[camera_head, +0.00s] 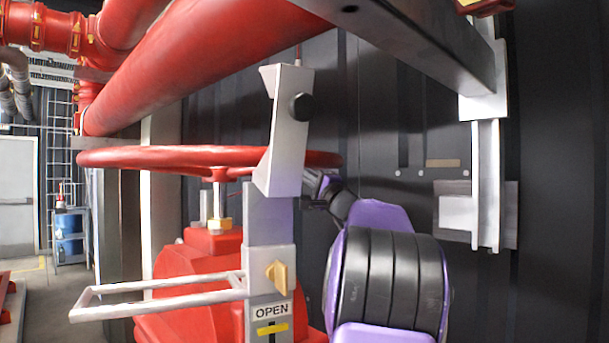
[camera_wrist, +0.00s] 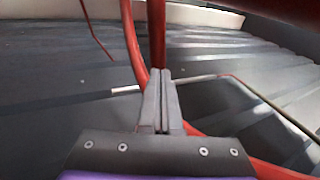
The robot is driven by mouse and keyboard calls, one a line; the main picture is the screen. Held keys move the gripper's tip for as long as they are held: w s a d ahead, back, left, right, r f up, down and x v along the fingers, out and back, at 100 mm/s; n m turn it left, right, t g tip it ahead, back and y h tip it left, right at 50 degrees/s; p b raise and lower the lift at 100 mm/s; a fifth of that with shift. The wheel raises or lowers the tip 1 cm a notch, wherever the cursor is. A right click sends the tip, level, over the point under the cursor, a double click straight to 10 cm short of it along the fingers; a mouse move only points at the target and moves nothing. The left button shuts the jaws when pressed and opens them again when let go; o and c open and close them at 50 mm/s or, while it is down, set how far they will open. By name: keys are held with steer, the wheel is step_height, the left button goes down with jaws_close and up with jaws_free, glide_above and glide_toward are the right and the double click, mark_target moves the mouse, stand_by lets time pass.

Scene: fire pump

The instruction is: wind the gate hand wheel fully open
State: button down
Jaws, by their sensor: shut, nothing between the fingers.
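The red gate hand wheel (camera_head: 150,157) lies level on its stem above a red valve body (camera_head: 190,268), with a brass nut below the hub. My gripper (camera_head: 318,185) is near the right side of the wheel, partly hidden behind a grey bracket in the head view. In the wrist view my gripper (camera_wrist: 161,74) is shut and empty. The curved red wheel rim (camera_wrist: 133,45) passes beside and behind the fingers, and a red bar, likely a spoke (camera_wrist: 157,35), runs up from the fingertips. I cannot tell whether the fingers touch it.
A grey upright post (camera_head: 268,220) bears an OPEN label (camera_head: 271,310) and a yellow pointer (camera_head: 278,276). A tilted grey bracket (camera_head: 288,135) stands before the wheel. A pale rail loop (camera_head: 160,285) juts left. A large red pipe (camera_head: 210,55) crosses above.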

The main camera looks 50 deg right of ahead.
steer(key=w, duration=0.1)
steer(key=w+d+b, duration=0.1)
steer(key=w, duration=0.1)
steer(key=shift+w+d, duration=0.15)
steer(key=shift+w, duration=0.1)
steer(key=shift+r, duration=0.1)
